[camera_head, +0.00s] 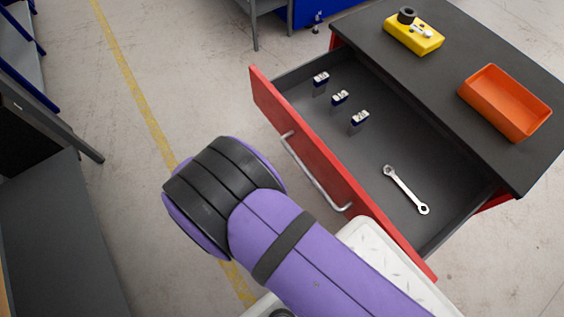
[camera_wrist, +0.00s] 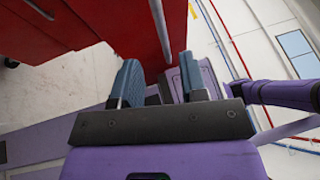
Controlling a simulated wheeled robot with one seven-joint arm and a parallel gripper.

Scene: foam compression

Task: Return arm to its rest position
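My gripper (camera_wrist: 160,78) shows in the wrist view, with its two grey-blue fingers standing apart and nothing held between them. Red cabinet surfaces fill the upper left of that view, beyond the fingers. In the head view my purple arm reaches up from the bottom, left of the open drawer's red front (camera_head: 315,170). The arm's black-banded joint is at its upper end there, over the floor. My gripper itself is hidden in the head view.
The open drawer holds a wrench (camera_head: 406,190) and several small blue-and-silver items (camera_head: 340,99). On the dark cabinet top (camera_head: 462,58) are a yellow block (camera_head: 413,36) with a black knob and an orange tray (camera_head: 507,107). A grey bench (camera_head: 55,235) stands left; floor is clear between.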

